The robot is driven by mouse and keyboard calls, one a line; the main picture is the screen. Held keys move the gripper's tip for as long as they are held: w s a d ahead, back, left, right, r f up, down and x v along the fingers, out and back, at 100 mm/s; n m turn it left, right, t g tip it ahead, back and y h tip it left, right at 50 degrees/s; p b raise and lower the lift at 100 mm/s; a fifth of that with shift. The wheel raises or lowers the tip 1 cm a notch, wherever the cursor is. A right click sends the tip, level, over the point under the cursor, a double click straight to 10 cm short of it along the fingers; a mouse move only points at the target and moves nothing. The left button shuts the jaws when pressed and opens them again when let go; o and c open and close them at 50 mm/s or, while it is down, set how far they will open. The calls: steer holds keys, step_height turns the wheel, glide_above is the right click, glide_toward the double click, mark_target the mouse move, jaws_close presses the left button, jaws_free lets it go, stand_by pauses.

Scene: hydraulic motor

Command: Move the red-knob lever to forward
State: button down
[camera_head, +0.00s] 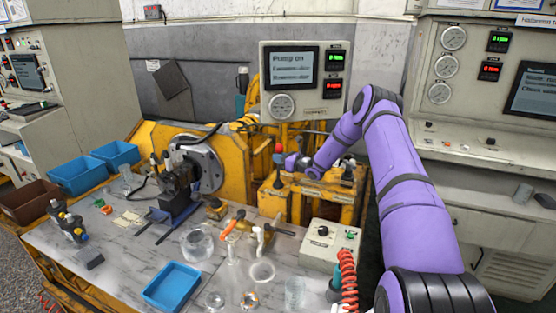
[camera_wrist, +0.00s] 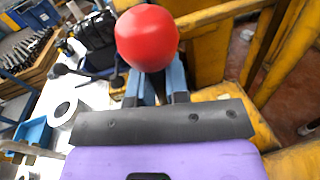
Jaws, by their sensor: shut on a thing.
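The red-knob lever (camera_head: 278,148) stands roughly upright on the yellow frame in the middle of the head view. Its round red knob (camera_wrist: 147,38) fills the upper middle of the wrist view. My gripper (camera_wrist: 156,86) is shut on the lever just below the knob, with one finger on each side. In the head view my gripper (camera_head: 290,162) reaches the lever from the right. The lever's base is hidden in the wrist view and small in the head view.
A display panel (camera_head: 305,82) stands behind the lever. A black lever (camera_head: 348,165) stands to the right on the yellow frame. The worktable (camera_head: 130,262) in front carries a blue tray (camera_head: 172,287), jars, tools and a control box (camera_head: 331,244).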

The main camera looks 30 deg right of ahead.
steer(key=shift+w+d+f+m, duration=0.2)
steer(key=shift+w+d+m, duration=0.35)
steer(key=shift+d+m, duration=0.2)
steer(key=shift+w+d+f+m, duration=0.15)
steer(key=shift+w+d+m, duration=0.4)
steer(key=shift+m, duration=0.2)
steer(key=c, duration=1.1)
jaws_free()
steer(key=shift+d, duration=0.1)
steer(key=s+a+r, duration=0.1)
steer(key=s, duration=0.4)
steer(key=s+a+r, duration=0.2)
steer(key=s, duration=0.3)
steer(key=s+a+r, duration=0.1)
steer(key=s+r, duration=0.1)
steer(key=s, duration=0.3)
steer(key=shift+s+a, duration=0.2)
steer(key=shift+a, duration=0.2)
